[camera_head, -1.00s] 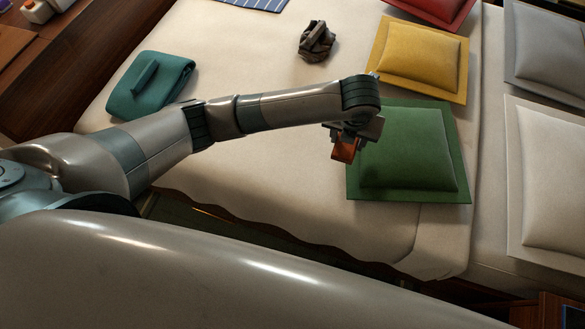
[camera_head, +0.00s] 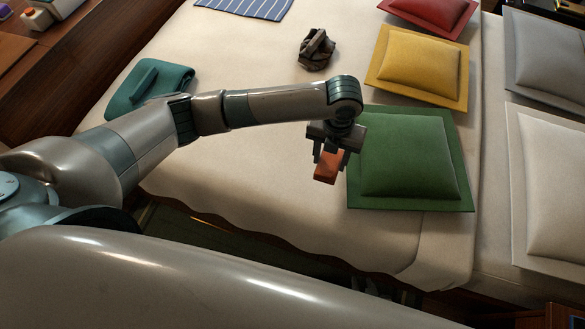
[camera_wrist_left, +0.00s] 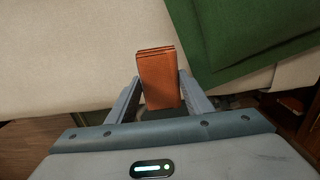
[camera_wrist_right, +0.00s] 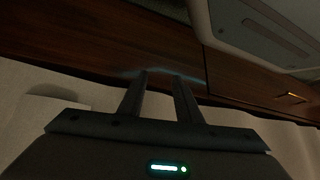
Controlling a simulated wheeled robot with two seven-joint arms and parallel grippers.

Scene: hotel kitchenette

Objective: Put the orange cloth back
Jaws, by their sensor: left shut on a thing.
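The orange cloth (camera_head: 327,166) is a small folded bundle held by my left gripper (camera_head: 332,156) above the bed, just left of the green cushion. In the left wrist view the cloth (camera_wrist_left: 159,80) sits between the two fingers of the left gripper (camera_wrist_left: 160,92), its folded layers facing away from the palm. My right gripper is not visible in the head view. In the right wrist view its fingers (camera_wrist_right: 161,78) are a small distance apart with nothing seen between them.
The bed (camera_head: 250,160) carries a green cushion (camera_head: 408,155), yellow cushion (camera_head: 418,62), red cushion (camera_head: 430,10), teal folded cloth (camera_head: 148,87), dark crumpled item (camera_head: 316,50) and striped cloth (camera_head: 243,6). A wooden front with a handle (camera_wrist_right: 290,97) shows near my right gripper.

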